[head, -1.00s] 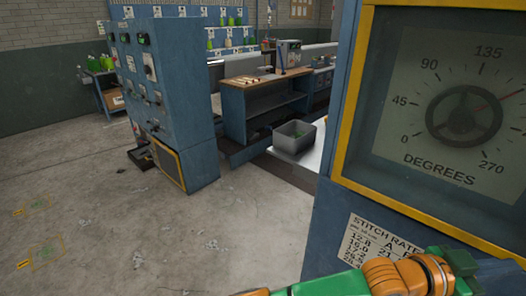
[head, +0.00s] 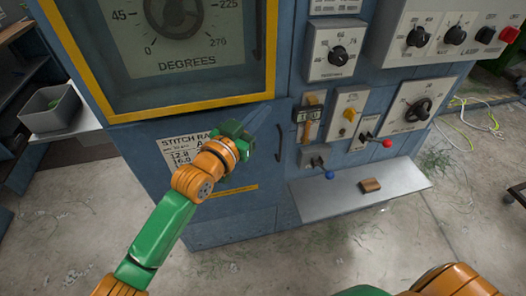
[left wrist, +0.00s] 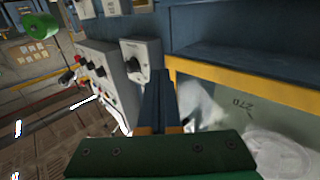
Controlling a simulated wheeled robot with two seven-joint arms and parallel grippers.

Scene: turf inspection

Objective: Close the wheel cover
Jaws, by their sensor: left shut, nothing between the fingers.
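The wheel cover is a clear pane in a yellow frame (head: 190,108) on the blue cabinet, at the upper left of the head view. Behind it are the dark wheel (head: 174,14) and the degree dial. A dark handle (head: 257,38) shows on the frame's right side. I cannot tell whether the cover sits flush. My left gripper (head: 264,113) is shut and empty, close to the frame's lower right corner; contact is unclear. In the left wrist view its fingers (left wrist: 158,85) are together beside the yellow frame (left wrist: 245,85). My right gripper is out of view.
Right of the cover are a black knob box (head: 338,50), a yellow-handled switch (head: 310,118), and levers with red and blue knobs. A grey shelf (head: 330,197) juts out below, bearing a small brown block (head: 370,185). A grey bin (head: 50,107) stands at left.

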